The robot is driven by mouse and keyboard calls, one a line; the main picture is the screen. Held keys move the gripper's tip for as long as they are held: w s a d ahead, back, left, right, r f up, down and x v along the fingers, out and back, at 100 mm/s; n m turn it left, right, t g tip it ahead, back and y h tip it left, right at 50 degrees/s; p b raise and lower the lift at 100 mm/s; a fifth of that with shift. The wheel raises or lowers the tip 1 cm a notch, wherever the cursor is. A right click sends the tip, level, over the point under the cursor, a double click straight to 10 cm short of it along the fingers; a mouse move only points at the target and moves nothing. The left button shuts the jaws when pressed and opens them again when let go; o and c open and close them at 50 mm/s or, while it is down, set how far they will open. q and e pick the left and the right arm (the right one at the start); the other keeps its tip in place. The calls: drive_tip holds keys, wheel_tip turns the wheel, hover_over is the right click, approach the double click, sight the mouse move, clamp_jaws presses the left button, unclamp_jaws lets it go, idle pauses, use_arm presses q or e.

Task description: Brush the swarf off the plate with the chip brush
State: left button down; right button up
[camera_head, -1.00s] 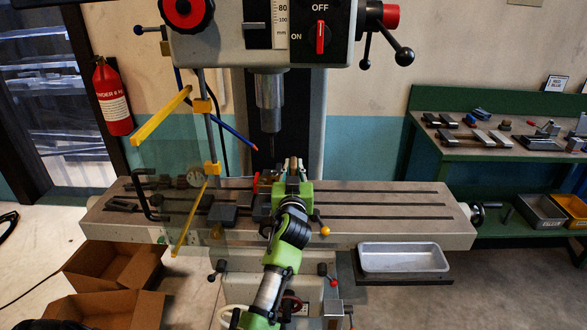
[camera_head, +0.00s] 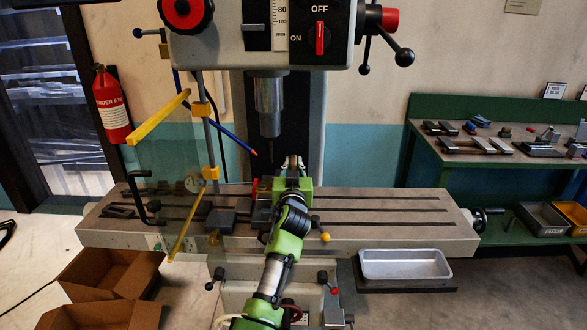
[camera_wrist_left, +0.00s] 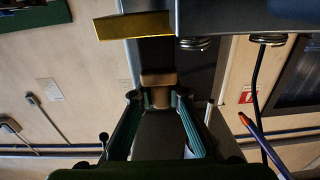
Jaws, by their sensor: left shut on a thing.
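My left gripper (camera_head: 293,164) is above the machine table, in front of the spindle column, pointing away from the head camera. It is shut on a tan and dark piece that looks like the chip brush; its tan end (camera_wrist_left: 158,79) shows between the teal fingers (camera_wrist_left: 157,98) in the left wrist view. Bristles cannot be made out. A dark vise-like block (camera_head: 262,213) sits on the table just left of my gripper, partly hidden by my arm. I cannot make out the plate or any swarf; my arm covers that part. My right gripper is not in view.
The slotted machine table (camera_head: 390,228) is clear on its right half. The spindle (camera_head: 269,105) hangs just left of my gripper. A clear guard with yellow bars (camera_head: 160,116) stands at left. A metal tray (camera_head: 405,265) sits below the table; cardboard boxes (camera_head: 110,272) lie lower left.

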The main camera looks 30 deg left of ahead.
use_arm(q)
drive_tip(key=shift+s+d, duration=0.1)
drive_tip(key=p+v, duration=0.1)
drive_tip(key=v, duration=0.3)
drive_tip(key=shift+s+f, duration=0.1)
drive_tip(key=shift+s, duration=0.1)
idle(0.5)
drive_tip(key=shift+w, duration=0.1)
drive_tip(key=shift+b+x, duration=0.9)
drive_tip(key=shift+x, duration=1.2)
drive_tip(key=shift+p+v, duration=0.35)
drive_tip(key=shift+v, duration=0.45)
drive_tip(key=shift+p+v, duration=0.35)
drive_tip(key=shift+v, duration=1)
